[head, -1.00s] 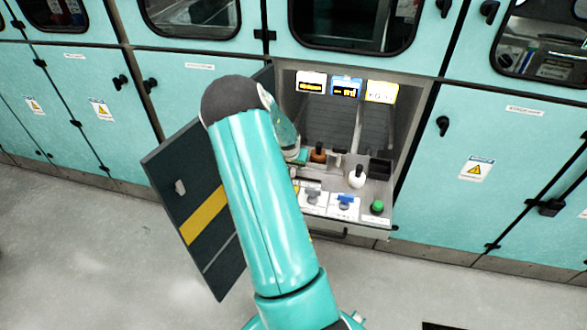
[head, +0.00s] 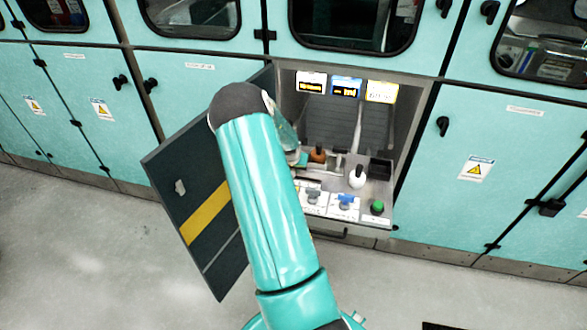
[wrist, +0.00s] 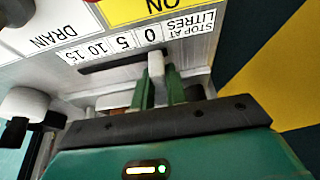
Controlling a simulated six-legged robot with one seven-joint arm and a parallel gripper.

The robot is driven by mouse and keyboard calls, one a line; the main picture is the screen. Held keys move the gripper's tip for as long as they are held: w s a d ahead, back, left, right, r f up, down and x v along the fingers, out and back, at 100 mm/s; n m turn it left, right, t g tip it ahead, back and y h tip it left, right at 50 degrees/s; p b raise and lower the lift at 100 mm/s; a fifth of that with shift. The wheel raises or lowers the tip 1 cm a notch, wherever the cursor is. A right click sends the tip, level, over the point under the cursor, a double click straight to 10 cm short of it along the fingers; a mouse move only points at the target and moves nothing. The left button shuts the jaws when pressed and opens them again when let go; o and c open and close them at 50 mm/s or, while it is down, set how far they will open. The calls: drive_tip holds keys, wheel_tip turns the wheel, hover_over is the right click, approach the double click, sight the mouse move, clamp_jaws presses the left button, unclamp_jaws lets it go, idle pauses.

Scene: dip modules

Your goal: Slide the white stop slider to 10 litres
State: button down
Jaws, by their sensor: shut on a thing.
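In the wrist view, the white stop slider (wrist: 156,62) stands in a dark slot beneath a printed scale strip (wrist: 110,44). The strip reads STOP AT LITRES with marks 0, 5, 10 and 15, upside down in this view. The slider sits by the 0 mark, and the slot runs left past the 10 mark. My gripper (wrist: 160,88) has its two green fingers on either side of the slider, shut on it.
The open bay (head: 345,120) holds a counter with a white knob (head: 357,176), an orange-brown knob (head: 317,153), a blue valve (head: 345,200) and a green button (head: 377,207). A dark door with a yellow stripe (head: 205,215) stands open on the left. A white-topped knob (wrist: 24,104) shows in the wrist view.

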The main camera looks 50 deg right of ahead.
drive_tip(key=shift+s+d, duration=0.4)
drive_tip(key=shift+s, duration=0.5)
drive_tip(key=shift+s+d, duration=0.35)
drive_tip(key=shift+s, duration=0.55)
drive_tip(key=shift+s+d, duration=0.4)
drive_tip(key=shift+s, duration=0.5)
drive_tip(key=c, duration=1.4)
unclamp_jaws()
drive_tip(key=shift+r, duration=0.15)
drive_tip(key=v, duration=1.3)
drive_tip(key=shift+r, duration=0.25)
drive_tip(key=shift+a, duration=0.2)
